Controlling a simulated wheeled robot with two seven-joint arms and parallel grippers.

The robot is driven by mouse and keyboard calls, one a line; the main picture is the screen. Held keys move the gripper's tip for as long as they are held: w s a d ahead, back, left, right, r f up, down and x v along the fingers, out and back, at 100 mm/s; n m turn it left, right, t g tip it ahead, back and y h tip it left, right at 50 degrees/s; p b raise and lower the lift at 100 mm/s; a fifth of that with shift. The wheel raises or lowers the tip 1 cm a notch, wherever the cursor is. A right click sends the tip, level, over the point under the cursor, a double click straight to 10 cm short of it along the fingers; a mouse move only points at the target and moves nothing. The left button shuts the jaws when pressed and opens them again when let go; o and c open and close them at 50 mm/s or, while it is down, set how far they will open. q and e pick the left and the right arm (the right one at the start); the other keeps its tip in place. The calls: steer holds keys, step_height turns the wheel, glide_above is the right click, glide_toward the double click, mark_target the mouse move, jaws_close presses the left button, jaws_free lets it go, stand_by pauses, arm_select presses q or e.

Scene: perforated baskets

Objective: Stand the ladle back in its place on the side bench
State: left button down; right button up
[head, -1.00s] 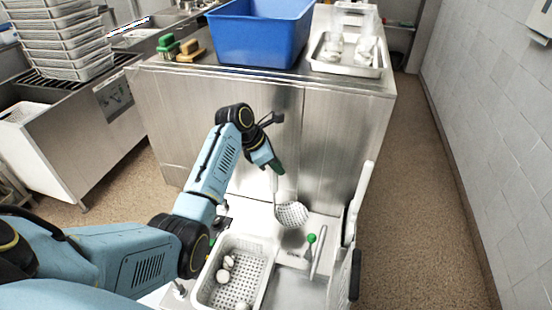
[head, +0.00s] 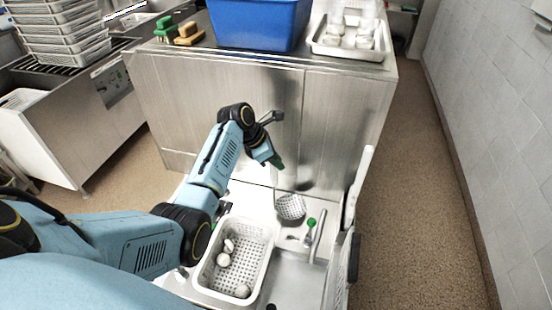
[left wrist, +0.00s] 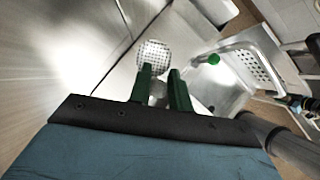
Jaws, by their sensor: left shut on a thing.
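The perforated ladle (head: 290,207) has a round metal bowl full of small holes. My left gripper (head: 277,163) is shut on its handle, and the bowl hangs below the green fingers. In the left wrist view the bowl (left wrist: 153,54) shows beyond the two green fingers (left wrist: 161,88); the handle between them is mostly hidden. The bowl is over the side bench (head: 257,201), close to its back edge; I cannot tell whether it touches the surface. My right gripper is not in view.
A white perforated basket (head: 266,262) with several pale round pieces stands left of the sink (head: 292,285). A tap (head: 317,236) and a green-topped item (head: 310,223) are right of the ladle. Behind is a steel counter with a blue tub (head: 258,25) and a metal tray (head: 346,50).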

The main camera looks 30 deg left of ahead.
arm_select(q)
steer(key=shift+f, duration=0.35)
stand_by(0.3)
steer(key=c, duration=1.2)
jaws_free()
steer(key=v, duration=1.3)
steer(key=shift+r, duration=0.2)
steer(key=shift+s+a, duration=0.1)
